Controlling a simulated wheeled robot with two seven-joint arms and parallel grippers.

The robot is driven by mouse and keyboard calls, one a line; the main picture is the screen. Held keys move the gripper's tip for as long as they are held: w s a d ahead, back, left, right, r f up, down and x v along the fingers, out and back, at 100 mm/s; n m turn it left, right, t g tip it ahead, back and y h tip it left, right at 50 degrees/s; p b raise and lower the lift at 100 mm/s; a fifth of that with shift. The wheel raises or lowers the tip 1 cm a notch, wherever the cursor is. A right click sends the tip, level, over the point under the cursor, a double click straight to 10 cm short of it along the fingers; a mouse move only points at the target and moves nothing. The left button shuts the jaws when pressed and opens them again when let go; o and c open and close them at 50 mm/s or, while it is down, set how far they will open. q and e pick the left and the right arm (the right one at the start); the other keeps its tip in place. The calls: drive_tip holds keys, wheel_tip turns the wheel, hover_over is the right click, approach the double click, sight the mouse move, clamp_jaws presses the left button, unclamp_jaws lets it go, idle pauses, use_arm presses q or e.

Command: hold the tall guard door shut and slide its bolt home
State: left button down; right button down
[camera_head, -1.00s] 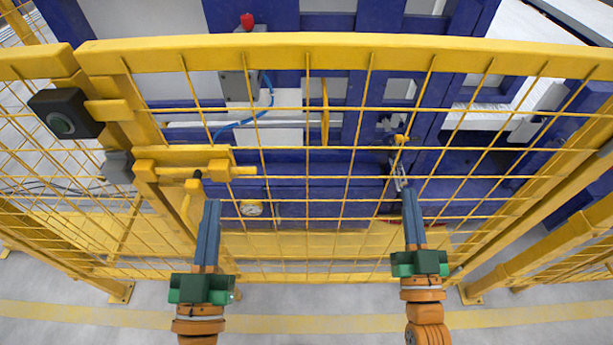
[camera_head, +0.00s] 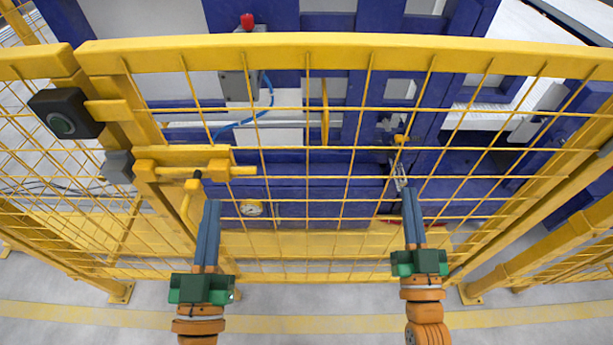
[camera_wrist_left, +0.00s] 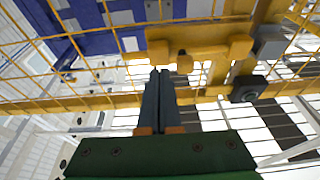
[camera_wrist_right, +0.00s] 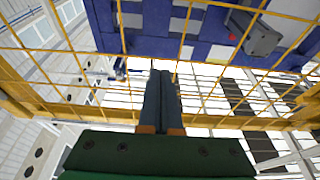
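The tall guard door (camera_head: 307,120) is a yellow mesh panel spanning the head view. Its yellow bolt (camera_head: 242,171) lies level in a housing (camera_head: 182,154) at the door's left side, with a dark-tipped knob (camera_head: 197,175) below. My right gripper (camera_head: 409,192) is shut and empty at the mesh, right of centre. Whether either tip touches is unclear.
Blue machinery (camera_head: 310,190) stands behind the mesh. Fence panels flank the door on both sides. The grey floor (camera_head: 330,327) in front is clear.

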sight(196, 179)
drive_tip(key=shift+w, duration=1.05)
use_arm(q)
drive_tip(key=shift+s+r, duration=0.1)
drive_tip(key=shift+s, duration=0.2)
use_arm(e)
drive_tip(key=shift+r, duration=0.2)
use_arm(q)
drive_tip(key=x, duration=0.4)
drive_tip(key=shift+w, duration=0.2)
idle(0.4)
